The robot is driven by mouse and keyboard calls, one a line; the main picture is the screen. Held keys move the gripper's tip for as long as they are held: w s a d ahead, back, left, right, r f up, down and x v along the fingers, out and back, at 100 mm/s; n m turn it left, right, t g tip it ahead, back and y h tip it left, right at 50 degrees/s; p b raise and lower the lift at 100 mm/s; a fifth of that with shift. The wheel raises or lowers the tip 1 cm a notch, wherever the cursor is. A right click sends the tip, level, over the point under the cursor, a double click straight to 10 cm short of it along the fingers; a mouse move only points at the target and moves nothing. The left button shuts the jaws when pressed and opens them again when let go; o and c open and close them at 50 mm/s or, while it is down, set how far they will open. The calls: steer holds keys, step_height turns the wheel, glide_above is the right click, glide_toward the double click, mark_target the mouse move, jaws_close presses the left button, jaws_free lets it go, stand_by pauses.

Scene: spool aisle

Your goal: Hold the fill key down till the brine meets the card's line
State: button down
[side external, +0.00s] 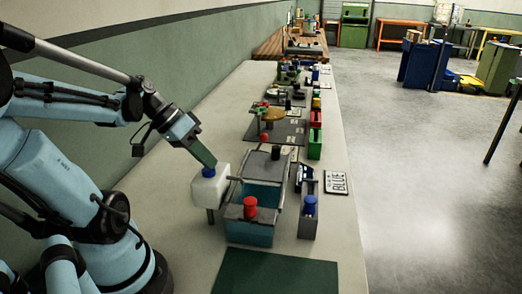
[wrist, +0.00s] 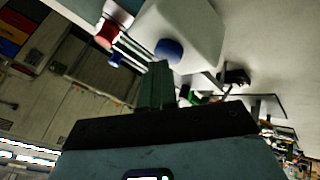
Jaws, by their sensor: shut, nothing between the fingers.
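My gripper (side external: 208,161), with green fingers, is shut and empty. It points down at the blue cap (side external: 209,172) on a white container (side external: 208,190). In the wrist view the fingertips (wrist: 158,66) are right beside the blue cap (wrist: 168,51); I cannot tell if they touch it. Right of the container is a teal-walled tank (side external: 262,194) with a red knob (side external: 250,207) at its front. A grey stand with a blue knob (side external: 310,205) is farther right. A white card (side external: 336,182) reading "BLUE" lies beyond it. I see no clear brine level or line.
A dark green mat (side external: 275,272) lies at the bench's near end. Several devices, including red and green blocks (side external: 315,142), stand farther along the bench (side external: 345,225). The strip along its right edge is mostly clear.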

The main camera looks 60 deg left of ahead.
mark_target(206, 169)
stand_by(0.8)
steer(key=shift+r, duration=0.95)
step_height(206, 169, up, 5)
stand_by(0.3)
